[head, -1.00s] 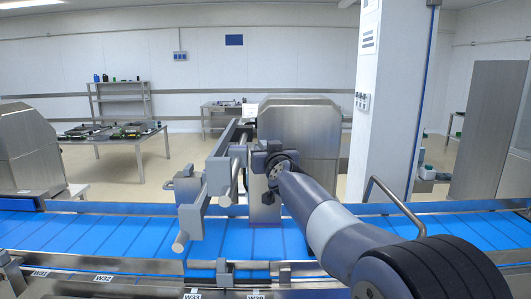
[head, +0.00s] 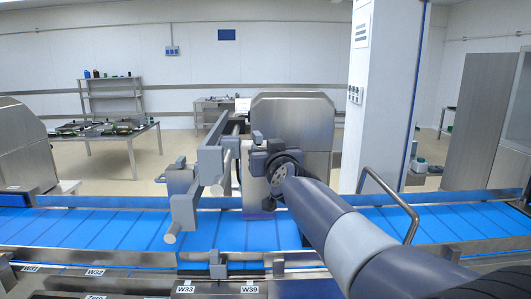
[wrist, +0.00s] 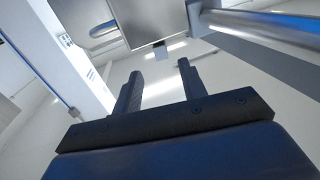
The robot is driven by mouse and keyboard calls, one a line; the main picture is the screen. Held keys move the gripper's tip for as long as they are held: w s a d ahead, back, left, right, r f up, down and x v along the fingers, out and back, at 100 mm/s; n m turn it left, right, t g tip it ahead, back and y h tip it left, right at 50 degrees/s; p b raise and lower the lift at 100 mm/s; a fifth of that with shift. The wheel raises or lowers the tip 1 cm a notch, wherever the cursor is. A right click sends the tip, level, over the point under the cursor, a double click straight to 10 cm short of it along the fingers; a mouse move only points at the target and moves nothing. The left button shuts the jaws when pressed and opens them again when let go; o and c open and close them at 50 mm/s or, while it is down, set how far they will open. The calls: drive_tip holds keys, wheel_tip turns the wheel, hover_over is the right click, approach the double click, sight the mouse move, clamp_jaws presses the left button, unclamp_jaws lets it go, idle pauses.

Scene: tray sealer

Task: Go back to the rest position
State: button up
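My arm reaches from the lower right of the head view toward the middle, over the blue conveyor (head: 95,228). Its wrist stands in front of the steel machine housing (head: 305,125). In the head view the fingers are hard to make out behind the wrist. In the wrist view my gripper (wrist: 159,68) shows two dark fingers spread apart, with nothing between them. Only the wall, the ceiling area and steel parts show beyond them.
Grey bars and brackets (head: 211,162) stand just left of my wrist. A bent metal handle (head: 412,225) rises at right near my forearm. A white pillar (head: 376,95) stands behind the conveyor. A table (head: 95,137) and a shelf (head: 110,95) are far back left.

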sight(262, 142)
drive_tip(key=p+x, duration=0.2)
drive_tip(key=x, duration=0.8)
drive_tip(key=shift+w+r+p, duration=0.1)
drive_tip(key=shift+w+p, duration=0.25)
drive_tip(key=shift+s, duration=0.1)
drive_tip(key=b+v, duration=0.3)
drive_tip(key=v, duration=0.8)
drive_tip(key=p+x, duration=0.2)
drive_tip(key=x, duration=0.9)
drive_tip(key=shift+w, duration=0.2)
drive_tip(key=shift+f+b, duration=0.35)
drive_tip(key=shift+b, duration=0.05)
drive_tip(key=n+y+b, duration=0.1)
drive_tip(key=b, duration=0.1)
drive_tip(key=shift+b, duration=0.3)
drive_tip(key=shift+d+n+g+y+b, duration=0.1)
drive_tip(key=shift+n+g+y+b, duration=0.2)
drive_tip(key=shift+y+b, duration=0.5)
